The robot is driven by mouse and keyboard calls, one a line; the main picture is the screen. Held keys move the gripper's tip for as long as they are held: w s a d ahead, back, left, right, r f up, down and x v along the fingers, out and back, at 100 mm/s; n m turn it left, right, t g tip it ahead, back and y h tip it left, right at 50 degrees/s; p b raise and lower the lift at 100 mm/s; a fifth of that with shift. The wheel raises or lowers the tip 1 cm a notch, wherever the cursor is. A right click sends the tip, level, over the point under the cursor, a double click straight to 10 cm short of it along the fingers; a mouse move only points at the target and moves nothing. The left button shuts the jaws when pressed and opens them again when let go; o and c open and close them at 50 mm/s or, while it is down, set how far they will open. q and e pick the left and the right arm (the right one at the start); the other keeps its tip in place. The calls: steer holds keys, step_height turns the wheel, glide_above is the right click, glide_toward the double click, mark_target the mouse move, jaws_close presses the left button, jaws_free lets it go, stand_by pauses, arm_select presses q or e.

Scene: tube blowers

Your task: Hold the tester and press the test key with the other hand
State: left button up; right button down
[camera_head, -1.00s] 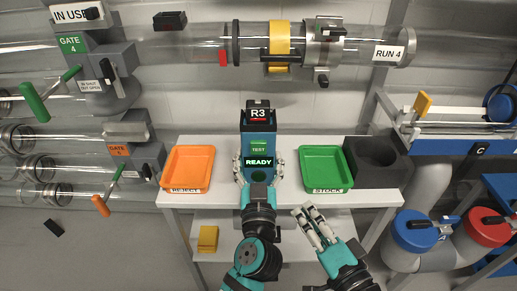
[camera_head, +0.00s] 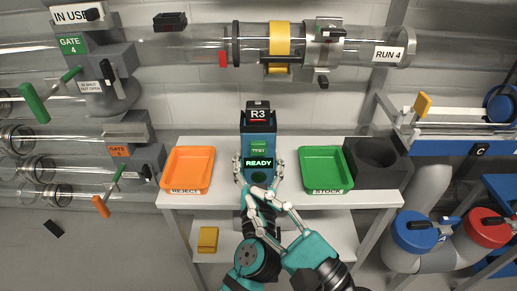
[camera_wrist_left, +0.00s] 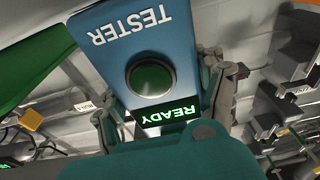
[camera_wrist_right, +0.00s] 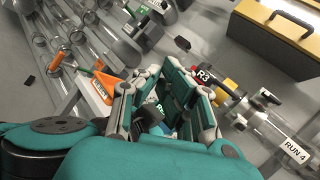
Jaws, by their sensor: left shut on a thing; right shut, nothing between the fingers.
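An orange reject tray (camera_head: 207,163) stands left of the tester and a green stock tray (camera_head: 344,163) right of it, on a white table (camera_head: 222,190). A dark holder (camera_head: 393,180) stands at the right end. A yellow block (camera_head: 208,239) lies on the lower shelf.

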mark_target(258, 149)
arm_select(q)
steer(key=shift+r, duration=0.1)
arm_select(e)
steer(key=shift+w, duration=0.1)
steer(key=shift+w, duration=4.3)
steer(key=shift+w, duration=0.1)
steer(key=shift+w, duration=0.3)
steer(key=shift+w, duration=0.45)
steer(key=shift+s, duration=0.9)
